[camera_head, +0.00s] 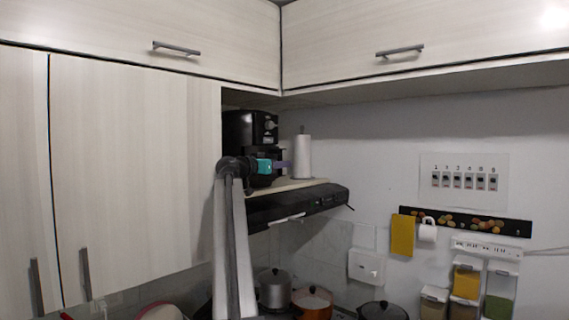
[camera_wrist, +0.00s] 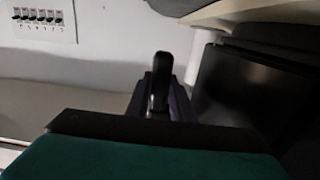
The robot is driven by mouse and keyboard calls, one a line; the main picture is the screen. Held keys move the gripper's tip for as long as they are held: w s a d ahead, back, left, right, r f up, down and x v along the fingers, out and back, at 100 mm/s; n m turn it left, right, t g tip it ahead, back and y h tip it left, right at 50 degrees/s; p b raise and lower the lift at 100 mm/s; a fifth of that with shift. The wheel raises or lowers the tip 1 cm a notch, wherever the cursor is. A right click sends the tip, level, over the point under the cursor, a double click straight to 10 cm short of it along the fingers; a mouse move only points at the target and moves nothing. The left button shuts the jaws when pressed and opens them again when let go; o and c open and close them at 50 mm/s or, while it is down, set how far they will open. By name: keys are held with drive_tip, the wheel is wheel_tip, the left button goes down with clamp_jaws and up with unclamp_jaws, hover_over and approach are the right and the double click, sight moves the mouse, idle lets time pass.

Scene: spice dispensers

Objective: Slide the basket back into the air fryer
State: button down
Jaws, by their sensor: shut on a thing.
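The black air fryer (camera_head: 248,128) stands on the shelf in the corner, under the upper cabinets. My gripper (camera_head: 283,166) is in front of its lower part, reaching in from the left. In the wrist view my gripper (camera_wrist: 160,104) is shut on a narrow black handle (camera_wrist: 161,72), which stands up between the dark fingers. I take this to be the basket's handle. The dark body (camera_wrist: 240,95) at the right looks like the basket or fryer, but I cannot tell which. My arm and gripper hide much of the basket, and how far it is out is unclear.
A white paper roll (camera_head: 303,156) stands on the shelf (camera_head: 318,182) just right of my gripper. A black range hood (camera_head: 320,200) is below the shelf. The tall cabinet door (camera_head: 135,170) is close on the left. Pots (camera_head: 272,290) stand below.

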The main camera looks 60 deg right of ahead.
drive_tip(key=shift+w+r, duration=0.6)
drive_tip(key=shift+r, duration=0.05)
drive_tip(key=c, duration=1.5)
unclamp_jaws()
drive_tip(key=shift+f, duration=0.25)
drive_tip(key=shift+a+f, duration=0.1)
drive_tip(key=shift+f, duration=0.05)
drive_tip(key=shift+a+f+b, duration=0.25)
drive_tip(key=shift+a+b, duration=0.05)
drive_tip(key=shift+b, duration=0.15)
drive_tip(key=v, duration=0.2)
drive_tip(key=b+v, duration=0.1)
drive_tip(key=v, duration=0.1)
drive_tip(key=b+v, duration=0.1)
drive_tip(key=v, duration=0.1)
drive_tip(key=shift+s+a+r, duration=0.25)
drive_tip(key=shift+a+r, duration=0.05)
drive_tip(key=shift+a, duration=0.2)
